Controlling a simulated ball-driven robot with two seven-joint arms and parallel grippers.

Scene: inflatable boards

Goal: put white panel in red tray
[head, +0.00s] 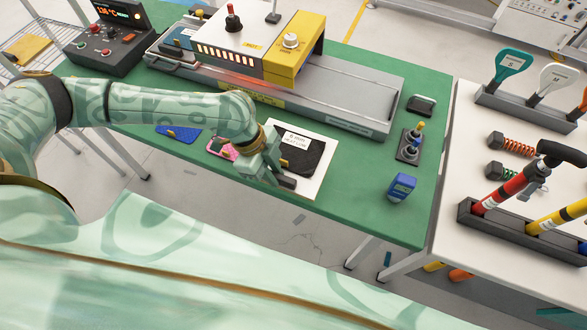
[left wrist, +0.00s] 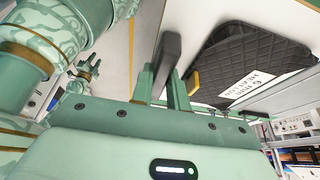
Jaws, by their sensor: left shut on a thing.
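The white panel (head: 313,187) lies flat or nearly flat at the front edge of the green table in the head view. A black pad with a white label covers much of it. The panel (left wrist: 146,28) and the black pad (left wrist: 245,62) also show in the left wrist view. My left gripper (head: 277,172) is at the panel's left side. In the left wrist view its fingers (left wrist: 165,88) are shut on a dark bar (left wrist: 168,52) that appears to belong to the panel. Whether the panel touches the table is unclear. I see no red tray.
A sealing machine (head: 240,50) fills the table's back. A blue piece (head: 178,133) and a pink piece (head: 221,149) lie left of my gripper. A blue block (head: 401,187) and a switch box (head: 409,145) stand right. A white table (head: 465,125) holds pumps and paddles.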

